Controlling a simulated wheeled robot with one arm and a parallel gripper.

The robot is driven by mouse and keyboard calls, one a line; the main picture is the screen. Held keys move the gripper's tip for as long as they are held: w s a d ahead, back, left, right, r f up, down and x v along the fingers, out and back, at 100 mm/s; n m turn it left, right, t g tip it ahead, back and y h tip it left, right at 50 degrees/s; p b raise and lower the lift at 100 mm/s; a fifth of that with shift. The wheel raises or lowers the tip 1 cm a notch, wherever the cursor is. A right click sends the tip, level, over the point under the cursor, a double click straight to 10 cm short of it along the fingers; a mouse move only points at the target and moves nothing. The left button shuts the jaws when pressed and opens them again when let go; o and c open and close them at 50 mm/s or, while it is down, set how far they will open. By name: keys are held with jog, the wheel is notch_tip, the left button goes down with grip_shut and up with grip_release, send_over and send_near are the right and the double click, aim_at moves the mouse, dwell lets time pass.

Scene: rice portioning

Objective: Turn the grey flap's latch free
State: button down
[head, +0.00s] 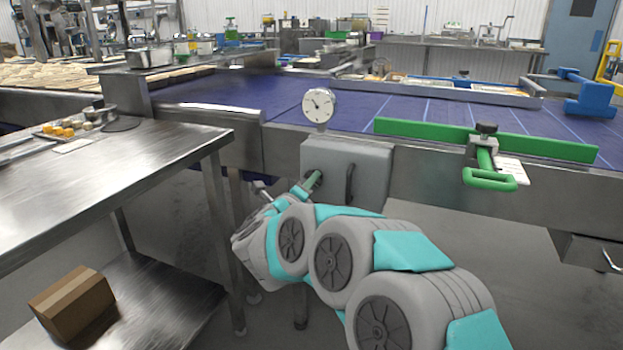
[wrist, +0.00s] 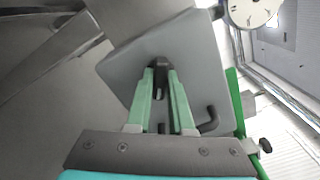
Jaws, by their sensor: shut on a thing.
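The grey flap (head: 372,165) is a square metal panel on the front of the conveyor frame, below a round dial. It also fills the middle of the wrist view (wrist: 200,70), where it looks tilted. The dark latch (wrist: 159,63) is on the flap, between my green fingertips. My gripper (head: 314,179) reaches the left part of the flap, and in the wrist view my gripper (wrist: 160,76) is shut on the latch. The fingers hide part of the latch. A dark bar handle (head: 349,183) stands on the flap to the right of the latch, apart from my fingers.
The round dial gauge (head: 319,105) stands just above the flap. A green bar (head: 430,130) with a green-handled clamp (head: 489,180) lies along the conveyor edge to the right. A steel table (head: 110,185) stands close on the left, with a cardboard box (head: 72,303) on its lower shelf.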

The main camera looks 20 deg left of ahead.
jog(key=shift+f+n, duration=0.1)
jog(key=shift+n, duration=0.6)
jog(key=shift+n, duration=2.6)
grip_release()
jog(key=s+b, duration=0.1)
jog(key=s, duration=0.7)
jog(key=shift+a+b, duration=0.3)
jog(key=shift+b, duration=0.05)
